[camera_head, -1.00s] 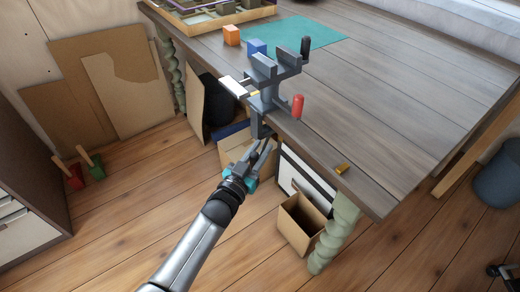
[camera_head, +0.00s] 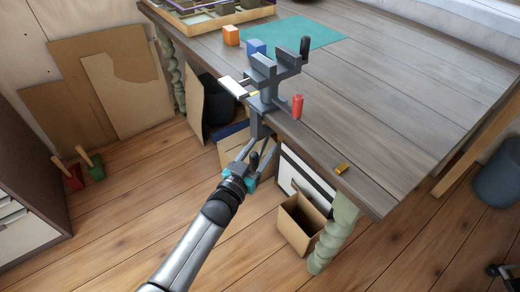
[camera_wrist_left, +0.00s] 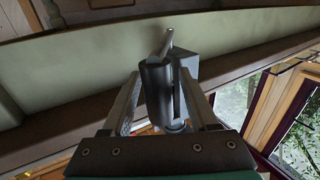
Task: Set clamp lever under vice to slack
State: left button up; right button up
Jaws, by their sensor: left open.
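The grey vice (camera_head: 268,80) is clamped on the near edge of the workbench, its clamp post (camera_head: 257,126) reaching below the top. The clamp lever's dark handle (camera_head: 254,160) hangs under the vice. It also shows in the left wrist view as a dark cylinder (camera_wrist_left: 157,90) with a metal rod at its far end. My left gripper (camera_head: 259,148) is open below the bench edge, a finger on each side of the handle. Whether either finger touches it I cannot tell. My right gripper is out of view.
The workbench (camera_head: 400,110) overhangs my left gripper. A cardboard box (camera_head: 298,226) and a green twisted leg (camera_head: 336,232) stand right of it. A red-handled part (camera_head: 297,106) projects at the vice. Orange (camera_head: 231,35) and blue (camera_head: 256,47) blocks lie behind. The floor in front is clear.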

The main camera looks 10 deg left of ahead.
aim_at(252, 163)
pick_arm(q)
jog(key=shift+s, duration=0.1)
jog(key=shift+s+a, duration=0.1)
jog(key=shift+s, duration=0.15)
jog(key=p+v, duration=0.2)
jog(key=v, duration=0.4)
jog(key=shift+s+p, duration=0.15)
jog(key=shift+p, duration=0.2)
jog(key=p+v, duration=0.2)
jog(key=v, duration=0.6)
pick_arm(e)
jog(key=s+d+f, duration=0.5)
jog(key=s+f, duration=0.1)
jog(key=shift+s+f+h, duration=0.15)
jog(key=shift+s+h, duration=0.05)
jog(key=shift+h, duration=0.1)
pick_arm(q)
jog(key=shift+s+a, duration=0.1)
jog(key=shift+c, duration=0.3)
